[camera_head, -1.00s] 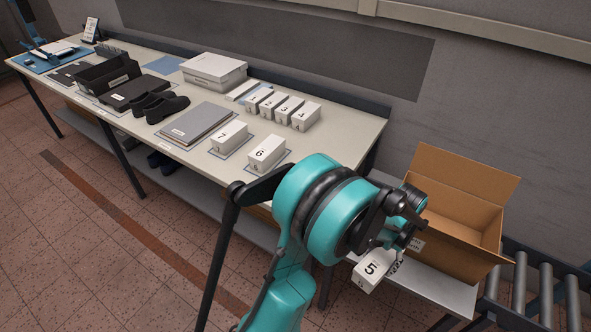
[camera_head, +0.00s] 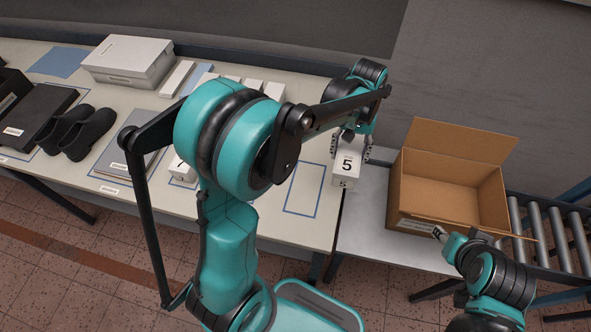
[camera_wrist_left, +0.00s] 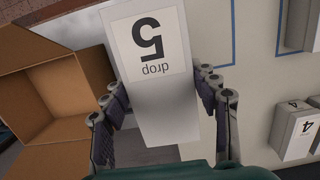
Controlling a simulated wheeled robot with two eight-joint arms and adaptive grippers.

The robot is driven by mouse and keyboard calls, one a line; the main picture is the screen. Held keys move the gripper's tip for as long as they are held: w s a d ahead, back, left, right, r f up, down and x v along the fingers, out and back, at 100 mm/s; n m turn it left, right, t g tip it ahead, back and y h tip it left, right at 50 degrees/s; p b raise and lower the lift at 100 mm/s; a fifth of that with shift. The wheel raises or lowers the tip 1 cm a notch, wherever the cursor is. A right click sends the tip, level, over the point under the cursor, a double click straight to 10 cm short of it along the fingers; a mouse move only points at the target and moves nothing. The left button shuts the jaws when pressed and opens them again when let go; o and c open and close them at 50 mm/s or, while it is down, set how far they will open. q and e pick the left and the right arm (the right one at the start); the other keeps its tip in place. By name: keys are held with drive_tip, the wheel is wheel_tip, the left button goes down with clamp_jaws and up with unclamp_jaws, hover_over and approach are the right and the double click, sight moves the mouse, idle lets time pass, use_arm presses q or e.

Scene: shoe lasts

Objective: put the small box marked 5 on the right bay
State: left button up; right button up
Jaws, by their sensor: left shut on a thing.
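The small white box marked 5 (camera_head: 346,167) hangs in my left gripper (camera_head: 338,146), over the right end of the table. In the left wrist view, the box (camera_wrist_left: 150,50) sits between the two fingers (camera_wrist_left: 165,98), and its label reads 5 and "drop" upside down. An empty blue-outlined bay (camera_head: 303,190) lies on the table just left of the box. The box marked 7 (camera_head: 182,168) is partly hidden by my left arm. My right gripper (camera_head: 440,234) is by the front of the cardboard box; its opening is unclear.
An open cardboard box (camera_head: 445,207) stands on a lower grey surface (camera_head: 365,225) right of the table. A roller conveyor (camera_head: 555,240) is beyond it. Small white boxes, one marked 4 (camera_wrist_left: 297,130), stand at the table's back. Black shoes (camera_head: 78,132) lie left.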

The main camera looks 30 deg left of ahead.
use_arm(q)
drive_tip(key=shift+a+f, duration=0.1)
drive_tip(key=shift+a, duration=0.2)
drive_tip(key=shift+s+a+f+b, duration=0.8)
drive_tip(key=shift+s+a+f, duration=0.35)
drive_tip(key=shift+a+f, duration=0.5)
drive_tip(key=shift+s+a+f+b, duration=0.75)
drive_tip(key=shift+s+a+f, duration=0.45)
drive_tip(key=shift+f, duration=0.7)
drive_tip(key=shift+s+a+f+b, duration=0.8)
drive_tip(key=shift+s+a+f, duration=0.25)
drive_tip(key=shift+a+f, duration=0.65)
drive_tip(key=shift+d, duration=0.1)
drive_tip(key=shift+f, duration=0.2)
drive_tip(key=o, duration=1.3)
